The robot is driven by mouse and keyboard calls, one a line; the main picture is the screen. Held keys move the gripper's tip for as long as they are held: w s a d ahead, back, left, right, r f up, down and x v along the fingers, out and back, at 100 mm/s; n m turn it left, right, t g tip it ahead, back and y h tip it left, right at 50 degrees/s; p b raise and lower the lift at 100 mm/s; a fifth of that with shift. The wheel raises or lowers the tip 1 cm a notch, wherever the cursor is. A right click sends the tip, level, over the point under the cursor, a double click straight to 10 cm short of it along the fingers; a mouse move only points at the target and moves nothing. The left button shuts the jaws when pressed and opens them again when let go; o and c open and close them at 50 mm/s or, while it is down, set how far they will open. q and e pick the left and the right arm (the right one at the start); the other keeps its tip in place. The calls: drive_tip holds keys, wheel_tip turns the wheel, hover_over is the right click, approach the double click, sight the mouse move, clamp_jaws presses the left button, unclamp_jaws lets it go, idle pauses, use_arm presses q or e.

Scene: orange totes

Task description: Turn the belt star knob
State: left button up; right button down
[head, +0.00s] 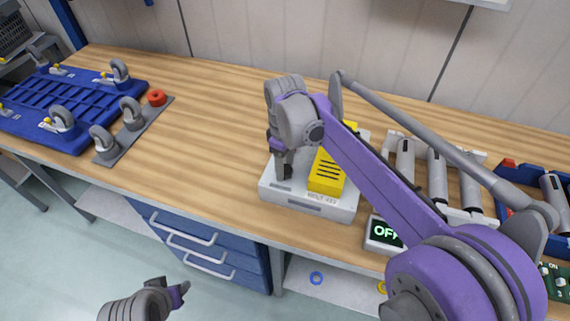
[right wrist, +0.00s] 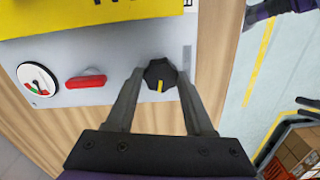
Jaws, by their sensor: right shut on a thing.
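The black star knob (right wrist: 160,74) with a yellow pointer line sits on the grey panel of the white and yellow machine (head: 310,204). The line points towards my wrist in the right wrist view. My right gripper (right wrist: 160,80) has one finger on each side of the knob and is shut on it. In the head view my right gripper (head: 284,172) reaches down at the machine's left end and hides the knob. My left gripper (head: 180,294) is low in the head view, away from the bench and clear of the machine; its jaw opening is unclear.
A red switch (right wrist: 86,80) and a round gauge (right wrist: 38,80) sit on the panel beside the knob. A display (head: 383,234) reads OFF. Grey rollers (head: 437,178) lie right of the machine.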

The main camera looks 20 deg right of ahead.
sight(285, 169)
drive_tip(key=shift+m, duration=0.3)
drive_tip(key=m, duration=0.3)
drive_tip(key=shift+m+p, duration=0.35)
drive_tip(key=shift+m, duration=1.45)
drive_tip(key=shift+c, duration=1.4)
unclamp_jaws()
wheel_tip(285, 169, up, 11)
drive_tip(key=shift+p, duration=0.4)
drive_tip(key=shift+s+f, duration=0.1)
drive_tip(key=shift+f, duration=0.05)
